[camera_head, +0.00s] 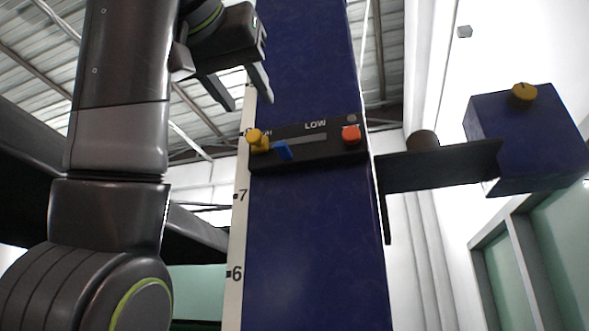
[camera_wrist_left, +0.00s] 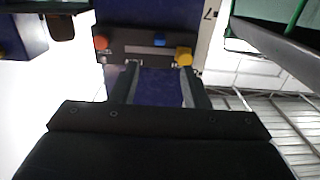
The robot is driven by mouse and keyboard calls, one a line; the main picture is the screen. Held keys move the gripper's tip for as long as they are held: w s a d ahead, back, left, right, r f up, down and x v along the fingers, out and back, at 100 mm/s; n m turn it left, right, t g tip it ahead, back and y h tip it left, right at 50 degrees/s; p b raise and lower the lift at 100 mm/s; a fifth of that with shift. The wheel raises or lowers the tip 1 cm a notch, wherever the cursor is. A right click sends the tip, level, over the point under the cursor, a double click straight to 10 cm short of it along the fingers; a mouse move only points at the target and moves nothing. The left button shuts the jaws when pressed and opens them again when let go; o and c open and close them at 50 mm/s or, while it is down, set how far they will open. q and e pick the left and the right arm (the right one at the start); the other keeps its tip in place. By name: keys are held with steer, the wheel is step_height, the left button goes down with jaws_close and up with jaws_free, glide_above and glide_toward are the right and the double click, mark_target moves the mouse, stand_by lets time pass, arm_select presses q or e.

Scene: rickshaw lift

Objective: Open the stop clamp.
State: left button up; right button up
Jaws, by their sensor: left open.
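A black panel (camera_head: 310,162) is fixed across a tall blue column (camera_head: 310,240). It carries a yellow knob (camera_head: 257,140) at its left end, a blue lever (camera_head: 283,151) in a slot and an orange-red knob (camera_head: 351,134) at the right. "LOW" is printed above the slot. No part is labelled as the stop clamp. My left gripper (camera_head: 249,104) is open and empty, above the panel's left part. In the left wrist view its fingers (camera_wrist_left: 160,70) point towards the panel (camera_wrist_left: 133,43), with the yellow knob (camera_wrist_left: 183,56) near one fingertip. I cannot tell if they touch.
A scale strip (camera_head: 237,240) with numbers runs along the column's left edge. A dark bracket (camera_head: 440,167) with a round brown knob (camera_head: 422,140) extends right to a blue box (camera_head: 530,135) topped by a yellow knob (camera_head: 523,93). The space below the panel is clear.

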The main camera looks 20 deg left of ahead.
mark_target(279, 143)
arm_select(q)
steer(key=w+p, duration=0.3)
steer(key=w, duration=0.2)
steer(key=w+p, duration=0.4)
steer(key=w, duration=0.1)
steer(key=w+p, duration=0.3)
steer(key=w, duration=0.2)
steer(key=shift+w+d+r+p, duration=0.25)
steer(key=shift+r+p, duration=0.15)
arm_select(e)
step_height(279, 143, up, 11)
steer(key=s, duration=0.1)
steer(key=shift+s+f, duration=0.15)
steer(key=shift+s, duration=0.15)
arm_select(q)
steer(key=shift+s, duration=0.1)
arm_select(e)
steer(key=shift+w, duration=0.1)
